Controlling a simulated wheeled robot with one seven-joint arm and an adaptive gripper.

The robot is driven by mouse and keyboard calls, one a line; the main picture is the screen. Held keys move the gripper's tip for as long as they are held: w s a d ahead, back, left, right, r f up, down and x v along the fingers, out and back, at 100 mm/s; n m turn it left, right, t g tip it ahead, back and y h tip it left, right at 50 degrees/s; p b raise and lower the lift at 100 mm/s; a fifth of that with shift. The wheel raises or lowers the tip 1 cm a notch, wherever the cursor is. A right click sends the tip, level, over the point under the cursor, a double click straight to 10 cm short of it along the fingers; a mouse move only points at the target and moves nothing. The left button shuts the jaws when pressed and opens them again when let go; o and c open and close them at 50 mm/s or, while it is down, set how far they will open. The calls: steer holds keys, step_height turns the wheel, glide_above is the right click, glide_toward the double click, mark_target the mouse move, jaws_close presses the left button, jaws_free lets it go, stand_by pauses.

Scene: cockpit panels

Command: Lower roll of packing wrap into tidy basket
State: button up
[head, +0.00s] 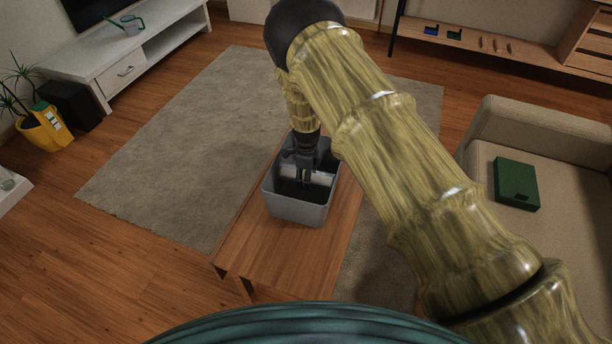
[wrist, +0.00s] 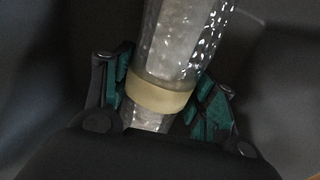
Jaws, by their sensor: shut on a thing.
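The tidy basket (head: 296,209) is a grey open bin standing on a wooden coffee table. My gripper (head: 301,180) reaches down into its mouth from above. The roll of packing wrap (head: 321,178) is a pale cylinder seen partly inside the basket, below the rim. In the wrist view the roll (wrist: 180,45) is shiny and translucent with a tan band around it. The gripper's two green-padded fingers (wrist: 165,100) are shut on it at the band. Dark basket walls surround it there. Whether the roll touches the basket floor cannot be told.
The wooden table (head: 325,255) has bare room in front of the basket. A beige sofa (head: 540,140) with a green box (head: 516,184) stands at the right. A grey rug (head: 170,150) lies around the table. A white TV bench (head: 130,60) is at the back left.

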steer(key=shift+s+f, duration=0.15)
steer(key=o, duration=1.1)
step_height(320, 180, up, 12)
steer(key=shift+r, duration=0.1)
